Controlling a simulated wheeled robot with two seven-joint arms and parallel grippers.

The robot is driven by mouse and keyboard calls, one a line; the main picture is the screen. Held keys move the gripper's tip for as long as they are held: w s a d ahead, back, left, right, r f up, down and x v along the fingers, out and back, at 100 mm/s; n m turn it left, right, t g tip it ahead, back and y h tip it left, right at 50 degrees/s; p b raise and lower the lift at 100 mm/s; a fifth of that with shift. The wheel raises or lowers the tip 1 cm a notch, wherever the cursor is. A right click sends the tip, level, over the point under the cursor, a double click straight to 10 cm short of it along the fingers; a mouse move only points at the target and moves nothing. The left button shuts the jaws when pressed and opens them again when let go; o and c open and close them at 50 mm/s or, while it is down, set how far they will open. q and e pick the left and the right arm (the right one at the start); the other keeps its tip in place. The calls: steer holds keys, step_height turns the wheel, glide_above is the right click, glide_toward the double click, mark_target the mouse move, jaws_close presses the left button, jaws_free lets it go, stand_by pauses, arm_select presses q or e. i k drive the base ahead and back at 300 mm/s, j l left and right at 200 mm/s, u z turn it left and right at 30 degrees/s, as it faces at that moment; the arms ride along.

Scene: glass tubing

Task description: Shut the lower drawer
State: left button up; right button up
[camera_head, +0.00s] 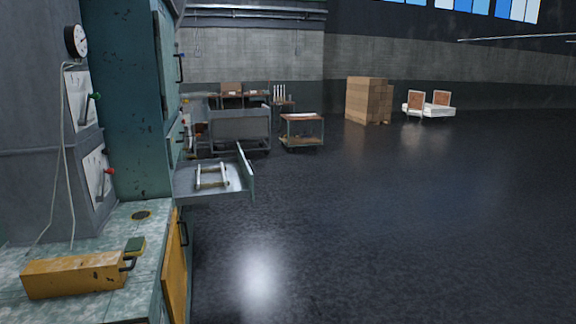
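The lower drawer (245,173) is pulled out from the teal cabinet (130,100) and stands open to the right, over the floor. Its grey tray has a green front panel at the right end. A pale frame-like item (211,176) lies inside it. Above the open drawer, another front (175,140) with a handle sits in the cabinet face and looks shut. Neither of my grippers is in view.
A worn counter (60,312) with a yellow box (75,275) stands at the near left; a yellow door (175,270) is below. Wheeled carts (303,130) and stacked cartons (368,100) stand farther back. The dark floor to the right is clear.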

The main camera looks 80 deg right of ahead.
mark_target(239, 175)
steer(key=l+z, duration=0.35)
steer(key=i+l+z, duration=0.1)
steer(key=l+z, duration=0.25)
steer(key=i+l+z, duration=0.1)
steer(key=l+z, duration=0.25)
steer(key=l, duration=0.15)
